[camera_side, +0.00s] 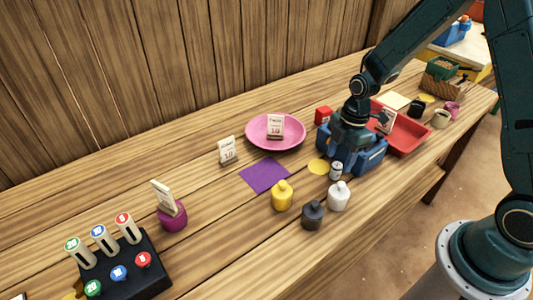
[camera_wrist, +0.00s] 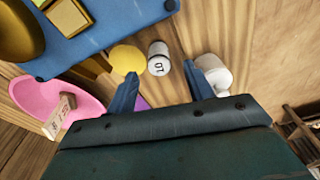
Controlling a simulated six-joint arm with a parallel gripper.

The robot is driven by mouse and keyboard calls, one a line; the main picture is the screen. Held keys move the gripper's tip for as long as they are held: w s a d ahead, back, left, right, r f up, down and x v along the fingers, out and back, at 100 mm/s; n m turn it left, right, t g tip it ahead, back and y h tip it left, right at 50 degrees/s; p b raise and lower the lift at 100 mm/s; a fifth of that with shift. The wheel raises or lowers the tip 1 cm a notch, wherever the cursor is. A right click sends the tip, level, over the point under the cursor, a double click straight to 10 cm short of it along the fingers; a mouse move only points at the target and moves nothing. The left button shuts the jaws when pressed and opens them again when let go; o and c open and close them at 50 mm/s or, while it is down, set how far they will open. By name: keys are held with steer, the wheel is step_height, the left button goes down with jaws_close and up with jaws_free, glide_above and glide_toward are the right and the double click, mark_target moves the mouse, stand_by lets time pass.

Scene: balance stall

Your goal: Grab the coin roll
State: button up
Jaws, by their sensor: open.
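The coin roll appears to be the small white cylinder marked 10 (camera_wrist: 158,58) with a grey end. It also shows in the side view (camera_side: 336,170), upright on the wooden table beside the blue balance (camera_side: 372,160). My gripper (camera_wrist: 160,74) is open and empty. In the wrist view its two blue fingers reach toward the cylinder, which sits between and just beyond their tips, apart from both. In the side view my wrist is above the blue balance and hides part of it; the fingers are hard to make out there.
A yellow disc (camera_side: 318,166) lies beside the cylinder, and a white bottle (camera_side: 339,197) stands close by, near the right finger in the wrist view. Dark (camera_side: 312,214) and yellow (camera_side: 282,196) bottles stand farther left. A pink plate (camera_side: 258,138) and purple mat (camera_side: 264,175) lie left.

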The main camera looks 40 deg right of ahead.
mark_target(337, 164)
steer(key=shift+f, duration=0.15)
steer(key=shift+a+f, duration=0.2)
steer(key=shift+f, duration=2.35)
steer(key=shift+w, duration=0.1)
jaws_close()
